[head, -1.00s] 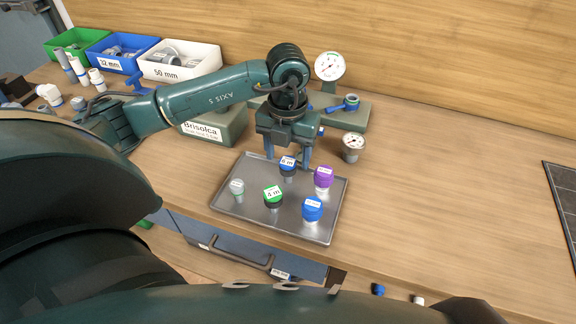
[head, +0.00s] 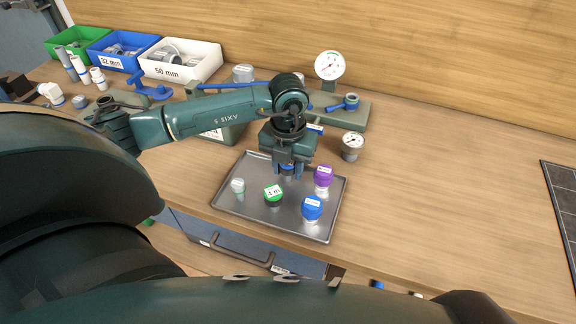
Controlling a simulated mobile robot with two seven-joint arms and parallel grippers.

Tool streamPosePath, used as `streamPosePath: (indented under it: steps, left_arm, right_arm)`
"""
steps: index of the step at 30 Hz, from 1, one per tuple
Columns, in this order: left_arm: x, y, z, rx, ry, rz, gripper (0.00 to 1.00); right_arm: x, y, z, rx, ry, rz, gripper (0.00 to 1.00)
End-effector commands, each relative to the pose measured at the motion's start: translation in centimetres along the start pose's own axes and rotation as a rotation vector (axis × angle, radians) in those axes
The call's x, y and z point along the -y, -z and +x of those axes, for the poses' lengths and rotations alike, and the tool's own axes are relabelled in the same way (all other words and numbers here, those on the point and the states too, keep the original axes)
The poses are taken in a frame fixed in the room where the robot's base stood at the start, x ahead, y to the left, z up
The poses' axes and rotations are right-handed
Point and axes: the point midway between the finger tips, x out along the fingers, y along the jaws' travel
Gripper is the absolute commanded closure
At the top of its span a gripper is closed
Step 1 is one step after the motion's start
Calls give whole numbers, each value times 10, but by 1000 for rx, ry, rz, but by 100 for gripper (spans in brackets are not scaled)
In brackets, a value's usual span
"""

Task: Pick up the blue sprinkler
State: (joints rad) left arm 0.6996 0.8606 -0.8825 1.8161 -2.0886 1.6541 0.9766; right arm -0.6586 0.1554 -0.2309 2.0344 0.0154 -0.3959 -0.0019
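A dark sprinkler with a blue cap (head: 287,169) stands at the back of the metal tray (head: 240,213). My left gripper (head: 287,172) is over it, pointing down. Its fingers are drawn in on both sides of the cap and appear to touch it; the label on top is hidden. A brighter blue sprinkler with a white lower part (head: 312,208) stands at the tray's front right, apart from the gripper. My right gripper is not in view.
A green sprinkler (head: 273,195), a purple one (head: 323,176) and a small grey-green one (head: 238,186) share the tray close by.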

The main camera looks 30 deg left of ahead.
Motion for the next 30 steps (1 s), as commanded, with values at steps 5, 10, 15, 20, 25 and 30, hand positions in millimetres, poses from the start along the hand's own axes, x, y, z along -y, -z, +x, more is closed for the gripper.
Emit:
streamPosePath:
  steps: [5,10,15,20,25,30]
  left_arm:
    - [0,0,0,0,0,0,80]
    - [0,0,0,1,0,0,88]
    - [0,0,-2,1,0,0,89]
    - [0,-1,-19,5,1,0,89]
    - [0,-1,-54,7,1,0,89]
    - [0,-1,-84,5,2,0,89]
  right_arm:
    - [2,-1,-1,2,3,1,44]
    - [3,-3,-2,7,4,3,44]
    - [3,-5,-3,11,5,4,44]
    - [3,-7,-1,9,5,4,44]
    - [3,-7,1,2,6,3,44]
    - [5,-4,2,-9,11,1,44]
